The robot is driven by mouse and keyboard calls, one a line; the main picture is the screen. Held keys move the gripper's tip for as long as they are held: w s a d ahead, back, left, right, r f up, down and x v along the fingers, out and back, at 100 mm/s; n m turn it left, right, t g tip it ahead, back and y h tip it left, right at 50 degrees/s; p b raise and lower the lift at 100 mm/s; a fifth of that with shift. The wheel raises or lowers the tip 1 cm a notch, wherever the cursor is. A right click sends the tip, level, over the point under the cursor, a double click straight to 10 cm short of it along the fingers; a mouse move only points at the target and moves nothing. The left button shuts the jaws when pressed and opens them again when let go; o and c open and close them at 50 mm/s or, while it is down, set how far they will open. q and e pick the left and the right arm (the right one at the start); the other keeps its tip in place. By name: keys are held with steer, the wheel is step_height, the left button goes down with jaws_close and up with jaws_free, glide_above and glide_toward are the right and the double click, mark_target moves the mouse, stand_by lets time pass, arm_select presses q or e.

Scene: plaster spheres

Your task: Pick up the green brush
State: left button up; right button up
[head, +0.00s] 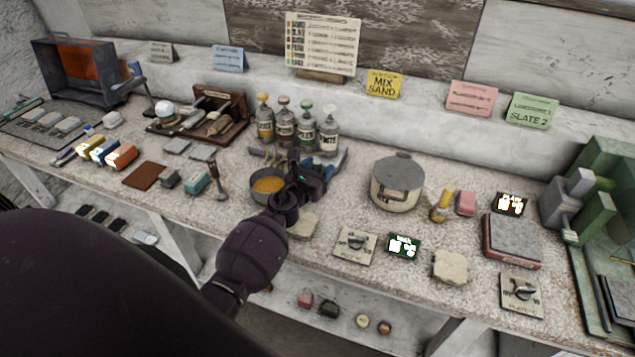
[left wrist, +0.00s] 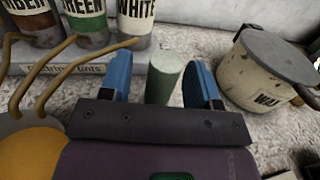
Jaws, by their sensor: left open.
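In the left wrist view a green cylinder with a pale flat top (left wrist: 163,78) stands between the two blue fingers of my left gripper (left wrist: 160,70). It looks like the handle of the green brush; its lower end and any bristles are hidden. The gripper is open, with a gap visible on both sides of the cylinder. In the head view my left gripper (head: 322,170) is over the table, between the orange-filled pan and the lidded pot, in front of the labelled bottles. The green cylinder is not clearly visible there. My right gripper is not in view.
Labelled tint bottles (head: 306,132) stand just behind the gripper. A pan of orange stuff (head: 268,185) is at its left, with bent brown handles nearby in the wrist view. A cream pot with a grey lid (head: 396,188) stands at its right. A pale stone (head: 302,226) lies in front.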

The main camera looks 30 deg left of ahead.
arm_select(q)
steer(key=shift+w, duration=0.65)
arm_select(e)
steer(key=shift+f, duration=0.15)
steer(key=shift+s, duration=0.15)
arm_select(q)
steer(key=c, duration=1)
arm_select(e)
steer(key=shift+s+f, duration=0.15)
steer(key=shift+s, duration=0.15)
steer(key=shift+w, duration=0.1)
